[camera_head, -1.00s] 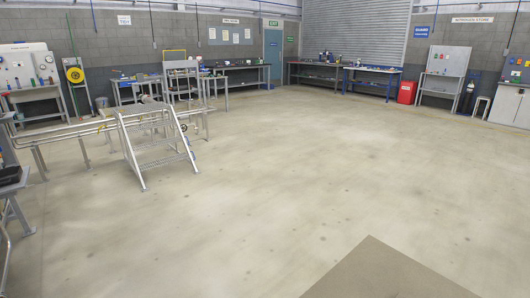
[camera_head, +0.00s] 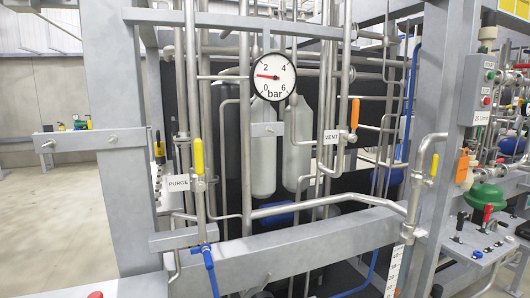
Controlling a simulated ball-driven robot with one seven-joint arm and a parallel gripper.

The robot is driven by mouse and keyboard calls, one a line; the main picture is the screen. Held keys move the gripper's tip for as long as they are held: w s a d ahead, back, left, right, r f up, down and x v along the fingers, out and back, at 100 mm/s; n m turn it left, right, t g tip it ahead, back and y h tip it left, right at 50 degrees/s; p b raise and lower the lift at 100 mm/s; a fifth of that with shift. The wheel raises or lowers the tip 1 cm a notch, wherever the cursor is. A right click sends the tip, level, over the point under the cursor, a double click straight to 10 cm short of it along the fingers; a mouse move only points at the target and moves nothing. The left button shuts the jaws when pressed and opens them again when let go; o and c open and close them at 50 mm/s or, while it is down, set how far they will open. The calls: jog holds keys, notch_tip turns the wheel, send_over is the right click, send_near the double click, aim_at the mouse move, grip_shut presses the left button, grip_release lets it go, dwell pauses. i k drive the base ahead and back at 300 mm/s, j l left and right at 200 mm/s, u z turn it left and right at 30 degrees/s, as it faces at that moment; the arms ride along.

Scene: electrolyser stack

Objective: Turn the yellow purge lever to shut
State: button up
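The yellow purge lever (camera_head: 198,157) stands upright on a valve on a vertical pipe, left of the middle of the head view. It lies in line with that pipe. A white label reading PURGE (camera_head: 177,183) hangs just to its left. My gripper is not in view.
A round bar gauge (camera_head: 273,77) has its needle between 0 and 2. An orange lever (camera_head: 355,113) stands upright by a VENT label (camera_head: 332,137). A blue lever (camera_head: 210,268) points down below the purge valve. A thick grey beam (camera_head: 290,253) crosses in front. Open floor (camera_head: 50,220) shows at left.

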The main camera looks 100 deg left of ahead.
aim_at(200, 186)
jog(key=u, duration=2.65)
jog(key=k, duration=0.15)
